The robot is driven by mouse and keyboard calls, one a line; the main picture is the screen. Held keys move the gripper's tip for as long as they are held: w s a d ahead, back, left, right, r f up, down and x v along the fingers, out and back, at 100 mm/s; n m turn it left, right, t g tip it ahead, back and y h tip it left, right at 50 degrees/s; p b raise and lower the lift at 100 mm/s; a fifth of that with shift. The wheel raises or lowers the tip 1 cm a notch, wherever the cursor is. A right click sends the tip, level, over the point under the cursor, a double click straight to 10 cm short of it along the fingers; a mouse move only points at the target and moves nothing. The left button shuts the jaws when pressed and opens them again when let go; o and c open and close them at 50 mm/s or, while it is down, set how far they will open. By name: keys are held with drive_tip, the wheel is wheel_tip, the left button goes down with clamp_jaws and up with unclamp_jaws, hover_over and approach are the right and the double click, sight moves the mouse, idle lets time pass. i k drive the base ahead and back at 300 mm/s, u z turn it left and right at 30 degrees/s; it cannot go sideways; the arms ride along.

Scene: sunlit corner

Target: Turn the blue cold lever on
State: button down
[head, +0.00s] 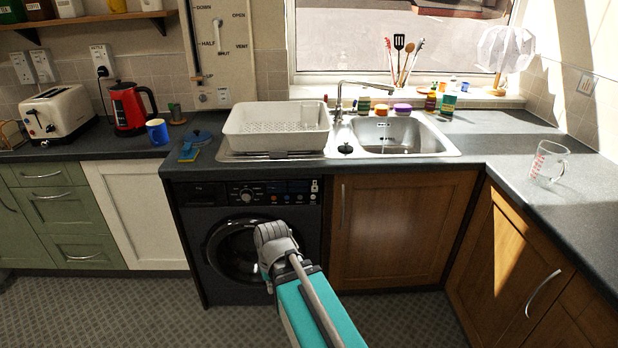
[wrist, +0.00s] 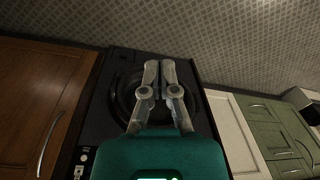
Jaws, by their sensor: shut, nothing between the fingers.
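The silver tap (head: 340,100) stands at the back of the sink (head: 447,150), under the window. I cannot make out a blue cold lever on it or elsewhere; it is too small or hidden. My gripper (wrist: 160,66) shows in the wrist view with its two grey fingers together, shut and empty. It is in front of the dark washing machine (head: 190,225), well below the worktop and apart from the tap. In the head view my arm reaches up from the bottom, its grey end in front of the machine's round door.
A white dish rack (head: 275,143) stands left of the sink. A measuring jug (head: 548,165) is on the right worktop (head: 590,215). A blue mug (head: 157,132), red kettle (head: 130,107) and toaster (head: 58,113) stand left.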

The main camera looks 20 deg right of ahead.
sight(353, 111)
drive_tip(key=k, duration=1.35)
drive_tip(key=z, duration=0.35)
drive_tip(key=i, duration=0.75)
drive_tip(key=z, duration=0.5)
drive_tip(key=i, duration=1.05)
drive_tip(key=u, duration=0.6)
